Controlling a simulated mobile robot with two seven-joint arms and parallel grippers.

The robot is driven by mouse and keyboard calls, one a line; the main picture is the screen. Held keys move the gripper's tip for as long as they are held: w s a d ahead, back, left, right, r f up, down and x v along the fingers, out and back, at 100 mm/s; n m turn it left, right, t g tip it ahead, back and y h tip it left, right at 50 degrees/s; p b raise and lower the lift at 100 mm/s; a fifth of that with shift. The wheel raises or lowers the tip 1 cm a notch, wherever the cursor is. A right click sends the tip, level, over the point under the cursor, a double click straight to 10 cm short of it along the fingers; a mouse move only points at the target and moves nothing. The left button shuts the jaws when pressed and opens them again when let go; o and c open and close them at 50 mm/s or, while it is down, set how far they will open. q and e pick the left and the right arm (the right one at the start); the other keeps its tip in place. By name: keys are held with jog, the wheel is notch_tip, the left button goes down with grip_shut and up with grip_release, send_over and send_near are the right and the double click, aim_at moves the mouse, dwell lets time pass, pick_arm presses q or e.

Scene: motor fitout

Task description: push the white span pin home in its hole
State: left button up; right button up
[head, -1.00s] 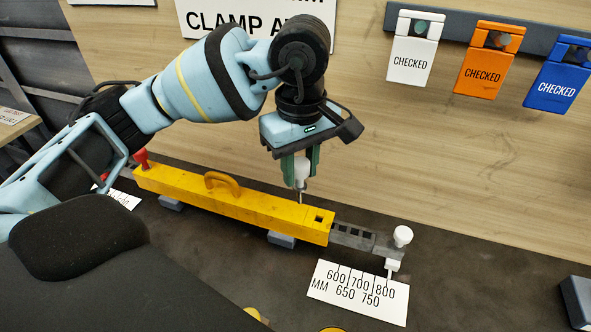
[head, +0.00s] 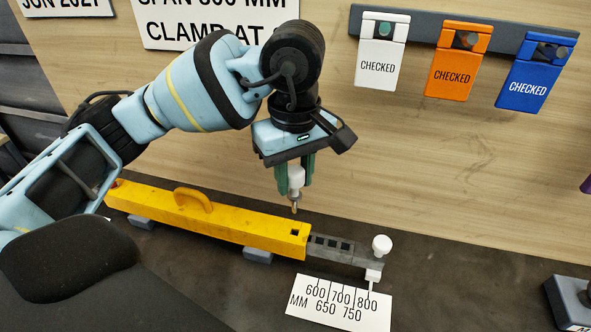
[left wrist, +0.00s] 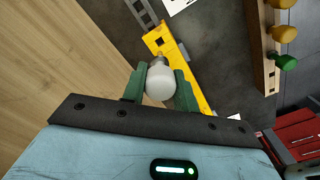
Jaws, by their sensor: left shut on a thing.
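My left gripper (head: 295,184) is shut on the white span pin (head: 296,175), which points down with a brass-coloured tip. In the left wrist view the pin's round white head (left wrist: 160,84) sits between the green fingers. The yellow beam (head: 225,222) lies below, with a dark square hole (head: 298,232) in its top near its right end. The pin's tip hangs above and just behind this hole in the picture, and looks apart from it. The hole also shows in the left wrist view (left wrist: 160,41). My right gripper is not in view.
A grey slotted bar (head: 340,248) extends from the beam's right end and carries a white knob (head: 382,244). A millimetre scale card (head: 340,304) lies in front. White, orange and blue CHECKED tags (head: 455,65) hang on the wooden back wall.

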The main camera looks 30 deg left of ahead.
aim_at(294, 211)
pick_arm(q)
notch_tip(294, 211, down, 2)
jog(key=shift+f+b, duration=0.25)
jog(key=shift+b, duration=0.25)
jog(key=shift+f+b, duration=0.6)
jog(key=shift+f, duration=0.55)
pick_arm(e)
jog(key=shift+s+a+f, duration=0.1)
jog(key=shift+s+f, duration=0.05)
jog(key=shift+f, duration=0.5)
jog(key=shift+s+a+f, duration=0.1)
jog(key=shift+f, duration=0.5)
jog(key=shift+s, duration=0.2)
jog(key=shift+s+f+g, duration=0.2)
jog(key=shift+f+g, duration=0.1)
pick_arm(q)
jog(key=shift+f+b, duration=1.85)
jog(key=shift+f, duration=0.85)
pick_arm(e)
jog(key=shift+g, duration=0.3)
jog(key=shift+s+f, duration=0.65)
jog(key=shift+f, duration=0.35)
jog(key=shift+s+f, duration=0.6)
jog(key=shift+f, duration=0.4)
pick_arm(q)
jog(key=o, duration=1)
jog(key=shift+r, duration=0.1)
jog(key=shift+o, duration=0.2)
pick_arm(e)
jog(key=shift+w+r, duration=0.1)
